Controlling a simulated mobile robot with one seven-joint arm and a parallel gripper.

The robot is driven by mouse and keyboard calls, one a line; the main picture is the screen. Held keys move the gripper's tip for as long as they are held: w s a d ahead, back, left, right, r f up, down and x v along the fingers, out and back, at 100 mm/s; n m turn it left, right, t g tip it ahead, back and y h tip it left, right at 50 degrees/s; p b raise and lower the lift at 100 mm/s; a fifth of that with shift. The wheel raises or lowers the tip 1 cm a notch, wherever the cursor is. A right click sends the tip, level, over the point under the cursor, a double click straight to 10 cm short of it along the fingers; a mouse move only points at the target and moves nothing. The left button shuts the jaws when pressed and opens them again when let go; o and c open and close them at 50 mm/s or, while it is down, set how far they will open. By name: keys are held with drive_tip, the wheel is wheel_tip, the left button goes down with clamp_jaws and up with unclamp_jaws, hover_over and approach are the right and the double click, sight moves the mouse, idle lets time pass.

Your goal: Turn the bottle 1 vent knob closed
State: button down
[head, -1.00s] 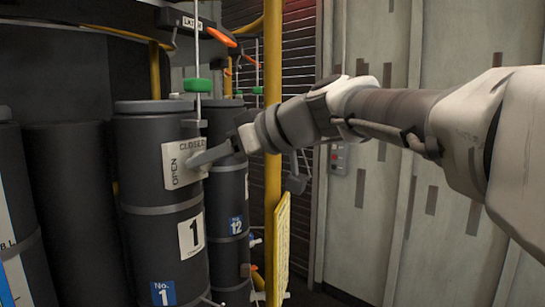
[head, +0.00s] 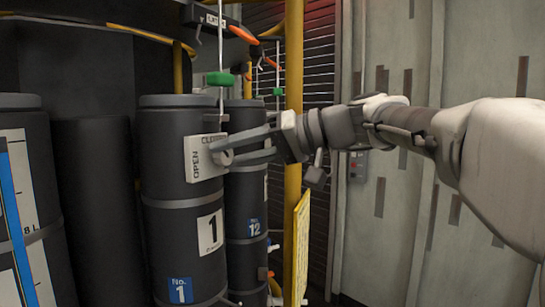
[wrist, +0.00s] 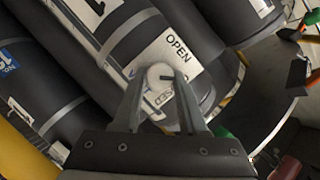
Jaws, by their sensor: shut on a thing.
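Bottle 1 (head: 178,125) is a dark grey upright cylinder marked with a white "1" label and a blue "No. 1" tag. A white plate (head: 193,168) reading OPEN and CLOSED is on its upper right side. The vent knob (wrist: 160,76), small, round and pale, sits on this plate in the wrist view. My gripper (head: 228,149) reaches in from the right, its two fingers on either side of the knob and shut on it. In the wrist view the knob carries a short dark mark. The fingers partly hide the plate and the word CLOSED.
Bottle 12 (head: 245,190) stands just behind to the right. A yellow post (head: 293,100) with a yellow sign (head: 300,245) is beside my arm. A green piece (head: 220,79) and an orange lever (head: 242,35) hang above. Other dark bottles stand to the left.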

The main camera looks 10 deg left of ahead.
drive_tip(key=m, duration=0.1)
drive_tip(key=m+g+y+b, duration=0.1)
drive_tip(key=m, duration=0.1)
drive_tip(key=shift+w+d+f+m+y, duration=0.1)
drive_tip(key=shift+w+f+m+y, duration=0.1)
drive_tip(key=shift+m+y, duration=0.1)
drive_tip(key=shift+m+y+b, duration=0.5)
drive_tip(key=shift+m+y, duration=0.3)
drive_tip(key=shift+m, duration=0.9)
drive_tip(key=shift+c, duration=2.2)
unclamp_jaws()
drive_tip(key=s+d+b, duration=0.1)
drive_tip(key=d+b, duration=0.1)
drive_tip(key=d, duration=1.5)
drive_tip(key=shift+d, duration=0.2)
drive_tip(key=shift+f, duration=0.1)
